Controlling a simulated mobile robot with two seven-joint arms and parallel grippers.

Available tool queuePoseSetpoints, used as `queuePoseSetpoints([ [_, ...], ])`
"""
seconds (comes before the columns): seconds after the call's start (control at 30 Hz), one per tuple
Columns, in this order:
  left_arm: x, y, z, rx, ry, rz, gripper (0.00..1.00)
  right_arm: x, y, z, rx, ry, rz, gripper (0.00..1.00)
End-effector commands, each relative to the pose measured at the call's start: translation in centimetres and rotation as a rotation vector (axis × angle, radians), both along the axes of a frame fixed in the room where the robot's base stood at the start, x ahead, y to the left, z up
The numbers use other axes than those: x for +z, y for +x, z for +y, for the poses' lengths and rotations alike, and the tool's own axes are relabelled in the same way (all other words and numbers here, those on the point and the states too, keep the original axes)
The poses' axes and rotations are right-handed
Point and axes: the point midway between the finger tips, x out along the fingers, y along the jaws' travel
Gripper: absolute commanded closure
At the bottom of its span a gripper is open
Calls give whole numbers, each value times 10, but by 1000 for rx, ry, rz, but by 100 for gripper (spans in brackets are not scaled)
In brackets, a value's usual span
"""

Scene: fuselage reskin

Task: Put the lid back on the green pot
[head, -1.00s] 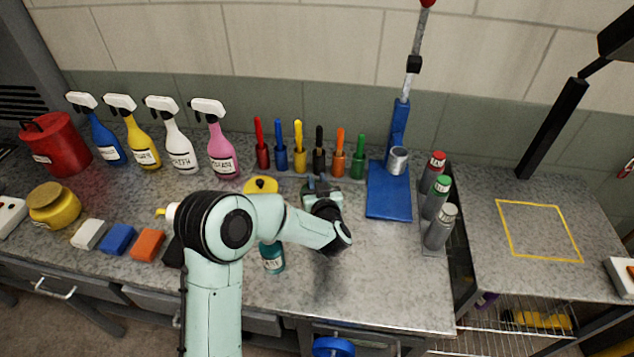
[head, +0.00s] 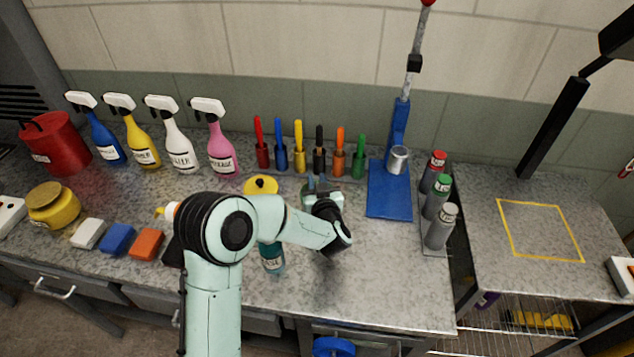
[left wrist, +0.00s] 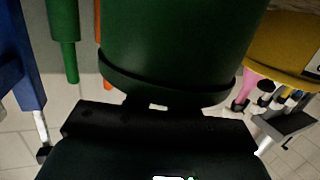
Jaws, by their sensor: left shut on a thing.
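The green pot (left wrist: 180,35) fills the upper middle of the left wrist view, which looks upside down. In the head view it is mostly hidden behind my left arm and gripper. A dark green lid (left wrist: 170,88) shows as a slightly wider band at the pot's rim, with no clear gap between them. I cannot tell whether it is fully seated. My left gripper (head: 316,190) is over the back middle of the bench; in the wrist view its fingers (left wrist: 159,107) are shut on the lid's small knob. My right gripper is not in view.
A yellow pot (head: 262,185) stands just left of the gripper. Behind are several coloured-handled tools (head: 299,148); to the right is a blue press base (head: 388,197). A teal bottle (head: 272,260) stands in front. The bench's front right is clear.

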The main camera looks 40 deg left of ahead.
Motion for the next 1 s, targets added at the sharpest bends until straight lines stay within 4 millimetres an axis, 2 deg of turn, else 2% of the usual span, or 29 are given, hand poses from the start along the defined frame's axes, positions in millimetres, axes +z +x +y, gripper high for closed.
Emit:
queuePoseSetpoints([
  [0.9, 0, 0, 0, 0, 1, -1, 100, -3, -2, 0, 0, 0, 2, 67],
  [0.93, 0, 0, 0, 0, 1, -1, 70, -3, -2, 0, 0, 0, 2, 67],
  [1.0, 0, 0, 0, 0, 1, -1, 47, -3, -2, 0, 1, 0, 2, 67],
])
